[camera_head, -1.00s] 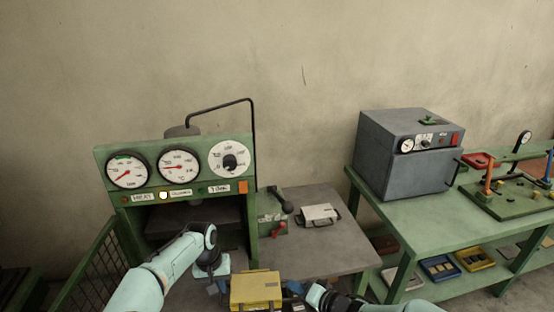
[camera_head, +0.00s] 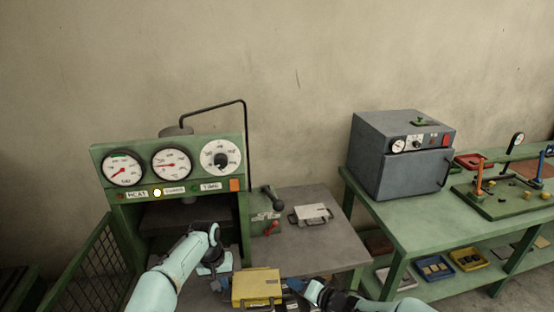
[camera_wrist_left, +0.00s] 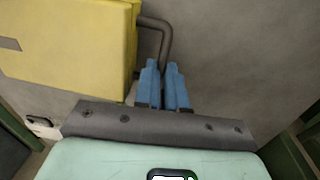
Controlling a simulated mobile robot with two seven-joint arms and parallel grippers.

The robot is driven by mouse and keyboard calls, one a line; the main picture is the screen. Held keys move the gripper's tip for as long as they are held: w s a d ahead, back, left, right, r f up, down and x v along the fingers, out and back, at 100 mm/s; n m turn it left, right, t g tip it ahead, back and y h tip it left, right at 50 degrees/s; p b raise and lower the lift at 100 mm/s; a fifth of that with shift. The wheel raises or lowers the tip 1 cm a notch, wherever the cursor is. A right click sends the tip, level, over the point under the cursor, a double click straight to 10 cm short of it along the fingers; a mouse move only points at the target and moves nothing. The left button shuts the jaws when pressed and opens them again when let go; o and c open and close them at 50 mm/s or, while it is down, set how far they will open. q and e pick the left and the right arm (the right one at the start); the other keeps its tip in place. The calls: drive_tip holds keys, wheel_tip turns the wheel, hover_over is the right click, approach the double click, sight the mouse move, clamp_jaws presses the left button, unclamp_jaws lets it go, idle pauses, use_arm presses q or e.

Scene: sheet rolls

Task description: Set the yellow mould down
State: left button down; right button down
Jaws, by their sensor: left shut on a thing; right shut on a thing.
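The yellow mould (camera_head: 257,287) is a block held level at the bottom centre of the head view, between my two grippers. My left gripper (camera_head: 219,284) is at its left side. In the left wrist view, the blue fingers (camera_wrist_left: 164,75) are closed on the mould's dark bent handle (camera_wrist_left: 165,35), with the yellow body (camera_wrist_left: 70,40) beside them. My right gripper (camera_head: 296,286) is at the mould's right side, shut on what looks like its other handle; the grip itself is small and partly hidden. I cannot tell whether the mould's underside touches anything.
A green press (camera_head: 176,170) with gauges and an open bay stands at the left. A grey table (camera_head: 325,245) beside it carries a pale flat mould (camera_head: 311,214); its front part is bare. A grey oven (camera_head: 400,155) stands on a green bench (camera_head: 425,215) at the right.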

use_arm(q)
drive_tip(key=shift+w+f, duration=0.2)
drive_tip(key=shift+w, duration=0.5)
use_arm(e)
drive_tip(key=shift+w+f, duration=0.15)
drive_tip(key=shift+w, duration=0.65)
